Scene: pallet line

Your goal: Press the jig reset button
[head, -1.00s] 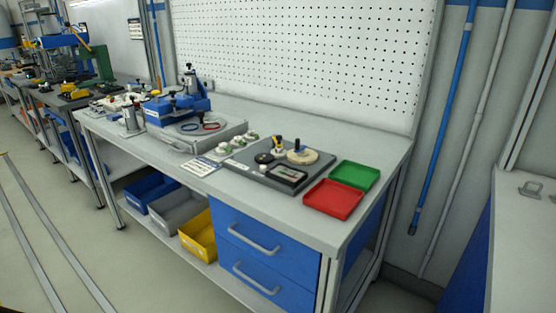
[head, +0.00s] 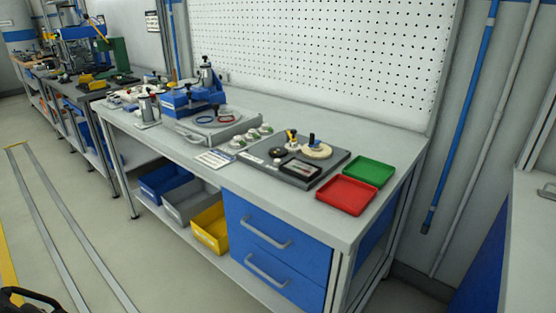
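A blue clamping jig (head: 190,101) stands on the workbench, left of its middle. Beside it is a grey plate (head: 190,137) with a red and a blue ring on top. I cannot pick out a reset button for certain at this size. Several small white-and-green round parts (head: 252,138) sit right of the plate. A dark board (head: 268,165) further right carries a black knob, a cream disc (head: 317,151) and a small panel. A black curved part (head: 35,297), seemingly of my gripper, shows at the bottom left corner, far from the jig; its fingertips are not clear.
A green tray (head: 369,170) and a red tray (head: 346,195) lie at the bench's right end. Blue drawers (head: 275,238) and blue, grey and yellow bins (head: 211,230) are below. A pegboard (head: 320,55) stands behind. The floor (head: 150,265) in front is clear.

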